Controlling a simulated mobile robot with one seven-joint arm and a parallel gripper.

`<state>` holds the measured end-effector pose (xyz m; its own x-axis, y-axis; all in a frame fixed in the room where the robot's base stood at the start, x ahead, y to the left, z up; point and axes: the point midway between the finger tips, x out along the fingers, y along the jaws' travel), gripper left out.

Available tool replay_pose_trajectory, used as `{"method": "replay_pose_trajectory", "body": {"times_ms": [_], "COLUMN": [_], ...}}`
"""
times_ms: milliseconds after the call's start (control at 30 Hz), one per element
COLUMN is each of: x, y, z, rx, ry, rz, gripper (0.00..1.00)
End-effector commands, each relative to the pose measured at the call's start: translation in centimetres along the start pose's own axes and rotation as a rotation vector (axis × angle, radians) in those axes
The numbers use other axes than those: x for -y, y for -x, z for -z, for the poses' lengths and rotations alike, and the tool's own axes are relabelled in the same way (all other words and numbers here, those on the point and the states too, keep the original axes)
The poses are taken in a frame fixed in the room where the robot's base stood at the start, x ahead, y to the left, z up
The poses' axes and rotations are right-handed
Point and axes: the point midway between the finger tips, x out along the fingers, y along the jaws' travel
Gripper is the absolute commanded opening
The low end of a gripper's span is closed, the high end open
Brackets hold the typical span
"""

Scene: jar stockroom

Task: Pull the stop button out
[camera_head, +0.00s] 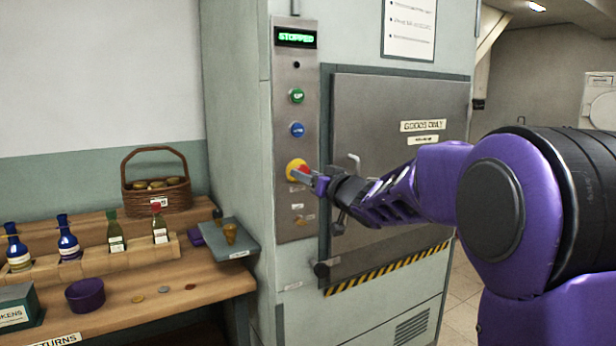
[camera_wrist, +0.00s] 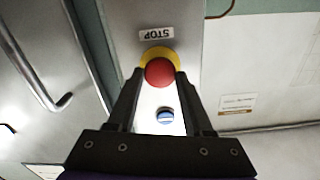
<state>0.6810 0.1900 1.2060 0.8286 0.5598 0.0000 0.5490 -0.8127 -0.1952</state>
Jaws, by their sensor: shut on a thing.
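The stop button is a red mushroom head with a yellow ring on the steel control panel. In the head view the red and yellow of the stop button (camera_head: 295,168) show just left of my fingers. In the wrist view the red head of the stop button (camera_wrist: 159,71) sits between my fingertips, below a STOP label (camera_wrist: 157,33). My gripper (camera_head: 305,175) reaches the panel from the right and is shut on the button's head; it also shows in the wrist view (camera_wrist: 160,76). The display (camera_head: 296,38) reads STOPPED in green.
A green button (camera_head: 297,96) and a blue button (camera_head: 297,129) sit above on the panel. A closed steel hatch (camera_head: 400,130) with a handle is at the right. A wooden bench (camera_head: 190,285) with bottles, a basket (camera_head: 157,185) and a purple bowl (camera_head: 85,295) stands left.

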Motion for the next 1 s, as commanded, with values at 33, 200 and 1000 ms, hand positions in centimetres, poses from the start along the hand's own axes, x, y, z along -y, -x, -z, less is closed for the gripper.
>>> {"method": "replay_pose_trajectory", "body": {"times_ms": [33, 200, 1000], "x": [0.0, 0.0, -0.1], "y": [0.0, 0.0, 1.4], "z": [0.0, 0.0, -0.1], "rx": [0.0, 0.0, 0.001], "ry": [0.0, 0.0, 0.0], "rz": [0.0, 0.0, -0.001], "gripper": [0.0, 0.0, 0.81]}}
